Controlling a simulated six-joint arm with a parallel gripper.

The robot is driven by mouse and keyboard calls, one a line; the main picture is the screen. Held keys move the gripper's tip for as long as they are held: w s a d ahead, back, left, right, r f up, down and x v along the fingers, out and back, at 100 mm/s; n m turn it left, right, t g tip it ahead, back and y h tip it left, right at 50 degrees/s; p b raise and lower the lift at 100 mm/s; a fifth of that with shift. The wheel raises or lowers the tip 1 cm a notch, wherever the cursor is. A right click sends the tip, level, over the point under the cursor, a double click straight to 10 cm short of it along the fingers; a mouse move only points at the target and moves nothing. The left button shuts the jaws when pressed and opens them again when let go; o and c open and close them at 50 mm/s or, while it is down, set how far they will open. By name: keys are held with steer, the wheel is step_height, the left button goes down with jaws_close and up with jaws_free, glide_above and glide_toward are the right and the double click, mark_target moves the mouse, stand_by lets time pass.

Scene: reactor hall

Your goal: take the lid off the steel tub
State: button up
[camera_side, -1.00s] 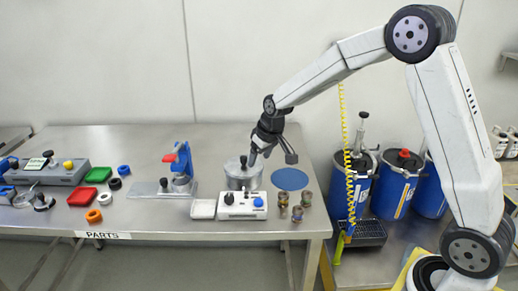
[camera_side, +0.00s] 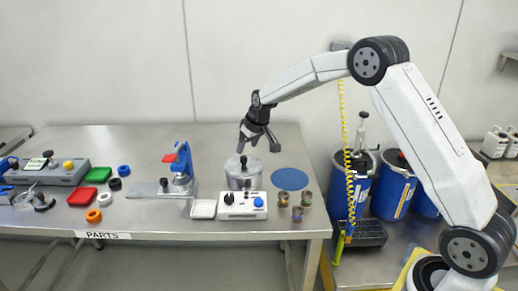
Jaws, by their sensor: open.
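The steel tub (camera_side: 243,182) stands on the bench behind a white control box. Its lid (camera_side: 236,165) appears to sit on top, with a small dark knob (camera_side: 243,161) standing up from it. My gripper (camera_side: 259,149) is open and empty, pointing down above the tub and slightly to the right of the knob. Its fingers are spread and look apart from the knob; the exact gap in depth is hard to tell.
A round blue mat (camera_side: 290,179) lies bare to the right of the tub. The white control box (camera_side: 242,205), a white tray (camera_side: 203,209) and small brass-coloured parts (camera_side: 297,213) are in front. A blue press (camera_side: 182,165) stands left. The bench behind is clear.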

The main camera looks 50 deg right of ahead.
mark_target(244, 157)
steer(key=shift+w+f, duration=0.15)
steer(key=shift+f, duration=0.35)
steer(key=shift+f, duration=0.1)
steer(key=shift+x, duration=2.45)
jaws_close()
